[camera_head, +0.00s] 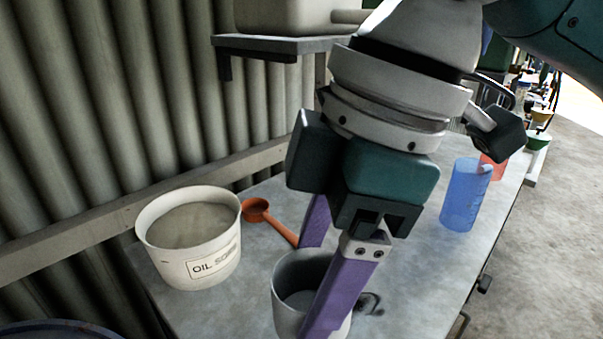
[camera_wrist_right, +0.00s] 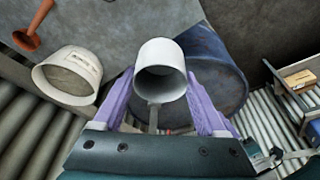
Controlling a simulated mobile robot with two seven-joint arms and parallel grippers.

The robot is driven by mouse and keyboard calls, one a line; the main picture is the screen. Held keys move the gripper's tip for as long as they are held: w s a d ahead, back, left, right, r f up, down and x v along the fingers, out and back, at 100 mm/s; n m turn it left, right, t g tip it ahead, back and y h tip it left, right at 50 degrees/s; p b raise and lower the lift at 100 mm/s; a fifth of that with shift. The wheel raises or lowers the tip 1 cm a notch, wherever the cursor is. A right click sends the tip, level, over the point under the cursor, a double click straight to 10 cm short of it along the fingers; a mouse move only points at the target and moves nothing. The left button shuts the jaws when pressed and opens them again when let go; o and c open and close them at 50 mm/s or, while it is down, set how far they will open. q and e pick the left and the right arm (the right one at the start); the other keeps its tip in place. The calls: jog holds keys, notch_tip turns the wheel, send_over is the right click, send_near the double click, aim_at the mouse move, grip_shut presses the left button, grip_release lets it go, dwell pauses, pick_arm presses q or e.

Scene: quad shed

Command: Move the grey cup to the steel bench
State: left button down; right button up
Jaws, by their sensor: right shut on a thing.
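The grey cup (camera_head: 287,312) is at the bottom of the head view, between the purple fingers of my right gripper (camera_head: 318,290). In the right wrist view the cup (camera_wrist_right: 160,57) sits between the two fingers (camera_wrist_right: 162,98), with its open mouth and handle showing. The right gripper is shut on the cup. The cup appears over the near part of the steel bench (camera_head: 205,312); whether its base touches the top cannot be told. My left gripper is not in view.
A white oil sorb tub (camera_head: 190,265) and an orange scoop (camera_head: 270,220) are left of the cup on the bench. A blue beaker (camera_head: 465,195) and a red container (camera_head: 492,170) stand to the right. A blue drum (camera_wrist_right: 215,65) is beside the bench.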

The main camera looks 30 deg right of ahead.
jog(key=shift+w+a+r+m, duration=0.25)
jog(key=shift+w+a+m, duration=0.05)
jog(key=shift+a, duration=0.3)
jog(key=shift+w+a, duration=0.1)
jog(key=shift+a, duration=0.1)
notch_tip(320, 180, down, 16)
jog(key=shift+f+b, duration=0.1)
jog(key=shift+b, duration=0.85)
jog(key=shift+f+b, duration=0.35)
jog(key=shift+f, duration=1.5)
jog(key=shift+f, duration=0.15)
jog(key=o, duration=1.3)
jog(key=shift+r, duration=0.2)
